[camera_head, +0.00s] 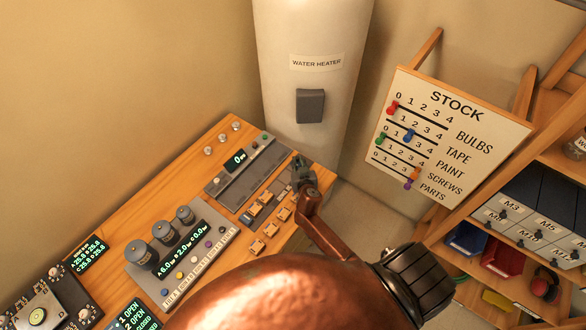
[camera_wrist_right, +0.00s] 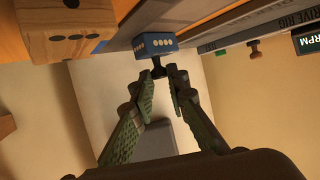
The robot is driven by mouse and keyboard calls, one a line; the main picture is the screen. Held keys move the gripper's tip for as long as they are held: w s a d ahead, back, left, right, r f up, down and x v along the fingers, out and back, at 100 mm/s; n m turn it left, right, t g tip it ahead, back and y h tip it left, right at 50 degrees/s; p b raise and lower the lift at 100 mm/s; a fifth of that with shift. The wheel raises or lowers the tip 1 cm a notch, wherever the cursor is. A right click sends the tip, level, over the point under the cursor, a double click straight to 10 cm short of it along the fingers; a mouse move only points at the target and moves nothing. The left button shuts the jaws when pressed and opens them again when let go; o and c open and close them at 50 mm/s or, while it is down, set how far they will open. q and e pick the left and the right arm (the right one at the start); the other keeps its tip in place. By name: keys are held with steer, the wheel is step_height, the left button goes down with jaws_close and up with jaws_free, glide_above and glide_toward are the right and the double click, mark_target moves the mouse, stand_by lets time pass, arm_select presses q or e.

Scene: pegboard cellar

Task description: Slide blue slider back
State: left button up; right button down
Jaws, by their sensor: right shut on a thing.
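The blue slider (camera_wrist_right: 155,43), a small blue block with pale dots and a dark knob, shows at the top of the right wrist view, beside a grey rail. My right gripper (camera_wrist_right: 165,76) has its fingertips closed about the dark knob under the block. In the head view my right gripper (camera_head: 302,172) is at the far right end of the wooden bench, by the slider rows. There the gripper hides the blue slider. My left gripper is not in view.
Several wooden slider blocks (camera_head: 257,246) sit left of my gripper on the wooden bench (camera_head: 190,160). A grey rail unit with a display (camera_head: 236,158) lies close behind. The water heater (camera_head: 312,60) stands just beyond, and the STOCK board (camera_head: 440,125) is to the right.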

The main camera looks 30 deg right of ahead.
steer(key=d, duration=0.1)
steer(key=w+d, duration=0.1)
steer(key=d, duration=0.1)
steer(key=w+d, duration=0.1)
steer(key=shift+d+f, duration=0.1)
steer(key=shift+d, duration=0.15)
steer(key=shift+d+r, duration=0.1)
steer(key=shift+r, duration=0.1)
steer(key=c, duration=1.9)
jaws_free()
steer(key=shift+d+f, duration=0.15)
steer(key=v, duration=1.2)
steer(key=shift+s, duration=0.1)
